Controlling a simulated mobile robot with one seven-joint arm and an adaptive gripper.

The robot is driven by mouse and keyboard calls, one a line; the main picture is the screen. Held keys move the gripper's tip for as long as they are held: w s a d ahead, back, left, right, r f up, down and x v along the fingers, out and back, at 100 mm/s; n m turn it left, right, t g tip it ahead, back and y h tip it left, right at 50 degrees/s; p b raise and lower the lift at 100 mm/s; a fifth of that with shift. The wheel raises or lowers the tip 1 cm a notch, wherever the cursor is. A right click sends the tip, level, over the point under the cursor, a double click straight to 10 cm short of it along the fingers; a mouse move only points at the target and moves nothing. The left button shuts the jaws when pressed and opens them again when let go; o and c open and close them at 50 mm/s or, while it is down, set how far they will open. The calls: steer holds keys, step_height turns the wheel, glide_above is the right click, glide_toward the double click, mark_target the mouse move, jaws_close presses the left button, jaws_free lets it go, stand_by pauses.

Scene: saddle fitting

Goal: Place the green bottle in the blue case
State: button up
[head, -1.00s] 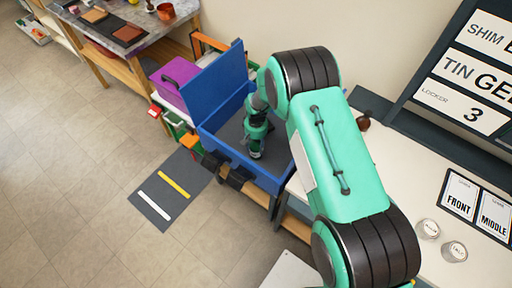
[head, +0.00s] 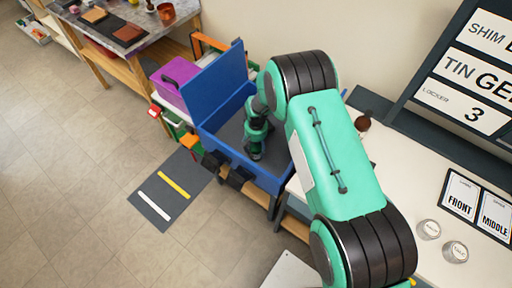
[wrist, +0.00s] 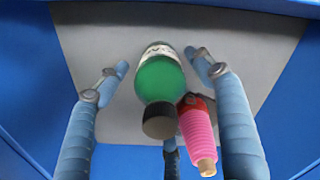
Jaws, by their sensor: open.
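The green bottle (wrist: 160,78) is inside the blue case, its dark cap (wrist: 159,121) toward the wrist camera and a pale label band at its far end. The open blue case (head: 205,139) has its lid (head: 214,80) raised; its grey floor (wrist: 90,40) and blue walls fill the wrist view. My gripper (wrist: 160,70) is down in the case, open, with blue-grey fingers on both sides of the bottle and visible gaps to it. In the head view my gripper (head: 255,153) hides much of the case's inside, and I cannot make out the bottle there.
A pink ribbed object (wrist: 197,135) with a tan tip is close beside the bottle, near the right finger. A purple box (head: 172,82) stands behind the case. A white counter (head: 405,180) with two round-lidded jars (head: 455,251) is at right.

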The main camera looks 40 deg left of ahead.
steer(key=shift+r, duration=0.15)
step_height(320, 180, up, 12)
steer(key=shift+p, duration=1.2)
